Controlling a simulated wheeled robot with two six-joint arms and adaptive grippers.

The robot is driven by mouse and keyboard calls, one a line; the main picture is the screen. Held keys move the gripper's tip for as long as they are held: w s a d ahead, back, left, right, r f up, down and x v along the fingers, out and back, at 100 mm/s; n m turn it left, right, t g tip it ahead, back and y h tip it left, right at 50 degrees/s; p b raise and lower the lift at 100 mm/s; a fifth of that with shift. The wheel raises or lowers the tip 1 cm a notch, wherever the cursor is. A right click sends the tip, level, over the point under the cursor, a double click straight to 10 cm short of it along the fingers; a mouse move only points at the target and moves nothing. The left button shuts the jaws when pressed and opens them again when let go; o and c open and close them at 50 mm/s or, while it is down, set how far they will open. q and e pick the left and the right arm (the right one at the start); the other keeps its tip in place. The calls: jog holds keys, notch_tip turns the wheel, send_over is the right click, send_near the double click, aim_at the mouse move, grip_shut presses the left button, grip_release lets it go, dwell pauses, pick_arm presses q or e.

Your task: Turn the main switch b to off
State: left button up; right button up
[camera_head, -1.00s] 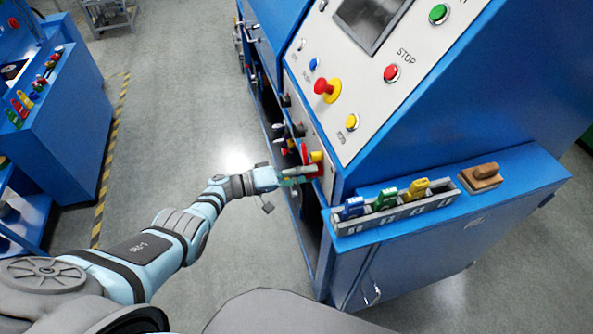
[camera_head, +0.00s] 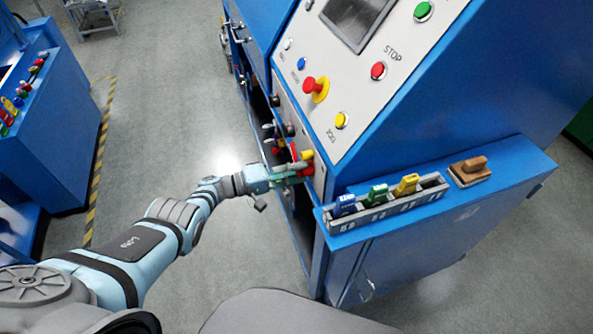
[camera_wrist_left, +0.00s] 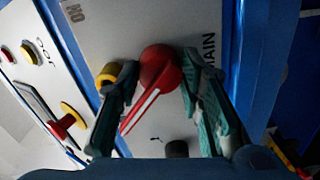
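The main switch, a red rotary knob with a white-striped lever (camera_wrist_left: 155,75), sits on a grey panel beside the word MAIN in the left wrist view. Its lever points down and left in that picture. My left gripper (camera_wrist_left: 158,115) has its two green fingers apart, one on each side of the lever. The lever lies close to the left finger; I cannot tell if they touch. A gap shows toward the right finger. In the head view my left gripper (camera_head: 300,174) is at the machine's side panel, partly covering the red switch. My right gripper is not in view.
A yellow knob (camera_wrist_left: 109,73) is close beside the left finger, and a black knob (camera_wrist_left: 177,148) is below. The blue control desk has a red emergency button (camera_head: 310,85). A key rack (camera_head: 388,207) and wooden stamp (camera_head: 470,170) are on the ledge.

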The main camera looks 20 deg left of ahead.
pick_arm(q)
jog(key=o, duration=0.5)
jog(key=shift+w+a, duration=0.1)
jog(key=shift+w, duration=0.1)
jog(key=shift+c, duration=0.2)
jog(key=shift+s, duration=0.1)
jog(key=v, duration=0.8)
jog(key=shift+r, duration=0.1)
